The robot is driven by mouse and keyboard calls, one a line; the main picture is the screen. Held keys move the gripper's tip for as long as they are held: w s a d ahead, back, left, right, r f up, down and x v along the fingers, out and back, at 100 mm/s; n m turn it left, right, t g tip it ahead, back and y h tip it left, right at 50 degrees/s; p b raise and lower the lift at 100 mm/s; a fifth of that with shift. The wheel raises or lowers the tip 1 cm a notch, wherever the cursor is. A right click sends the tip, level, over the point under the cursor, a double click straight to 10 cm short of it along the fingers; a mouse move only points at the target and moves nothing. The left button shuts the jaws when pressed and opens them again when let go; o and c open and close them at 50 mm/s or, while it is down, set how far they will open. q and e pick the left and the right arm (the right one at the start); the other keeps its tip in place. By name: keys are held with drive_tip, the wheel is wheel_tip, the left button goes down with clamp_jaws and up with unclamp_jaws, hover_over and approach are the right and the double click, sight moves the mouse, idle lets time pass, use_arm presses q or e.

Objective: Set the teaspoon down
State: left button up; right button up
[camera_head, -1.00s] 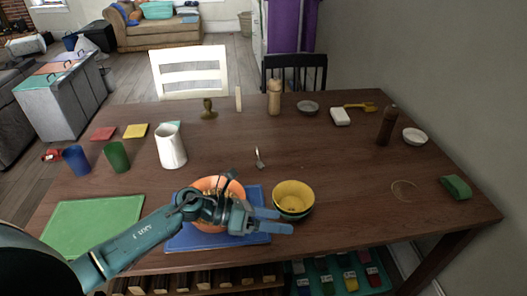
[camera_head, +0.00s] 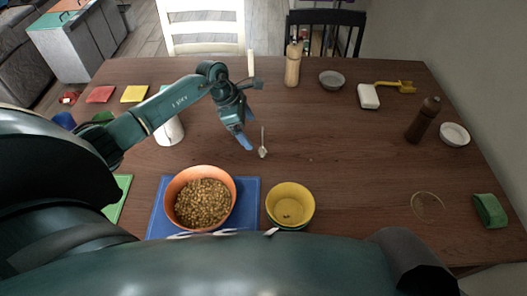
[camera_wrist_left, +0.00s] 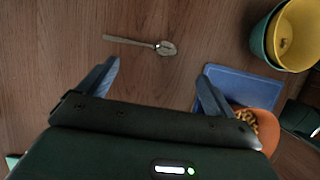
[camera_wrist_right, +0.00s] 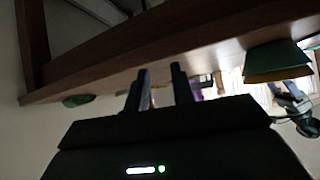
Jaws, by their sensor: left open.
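The teaspoon (camera_head: 263,148) lies on the dark wooden table, in the middle behind the yellow bowl. It also shows in the left wrist view (camera_wrist_left: 150,43), handle to the left and bowl end to the right. My left gripper (camera_head: 246,136) is just left of the teaspoon in the head view. Its fingers (camera_wrist_left: 158,78) are spread with nothing between them, and the teaspoon lies beyond the tips, apart from them. My right gripper (camera_wrist_right: 160,75) is empty, with a narrow gap between its fingers, below the level of the tabletop edge.
An orange bowl of brown food (camera_head: 201,201) sits on a blue mat (camera_head: 247,188). Stacked yellow and teal bowls (camera_head: 290,204) stand right of it. A white pitcher (camera_head: 169,131) is behind my left forearm.

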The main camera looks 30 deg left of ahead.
sight(262, 148)
use_arm(q)
drive_tip(key=shift+b+x, duration=0.35)
drive_tip(key=shift+x, duration=0.75)
drive_tip(key=shift+w+d+f, duration=0.1)
drive_tip(key=shift+d+f, duration=0.1)
drive_tip(key=shift+f, duration=0.35)
drive_tip(key=b+x, duration=0.3)
drive_tip(key=x, duration=0.1)
drive_tip(key=shift+f, duration=0.25)
drive_tip(key=shift+w+d+f+b, duration=0.1)
drive_tip(key=shift+w+f+b, duration=0.05)
drive_tip(key=shift+f+b, duration=0.15)
drive_tip(key=shift+r, duration=0.1)
drive_tip(key=c, duration=1.1)
use_arm(e)
drive_tip(key=shift+w+a+f+n+t+y, duration=0.1)
drive_tip(key=shift+w+a+n+t+y, duration=0.2)
drive_tip(key=shift+a, duration=0.2)
drive_tip(key=shift+w+a+n+t+y, duration=0.1)
drive_tip(key=shift+w+a+y, duration=0.1)
drive_tip(key=shift+w+a, duration=0.25)
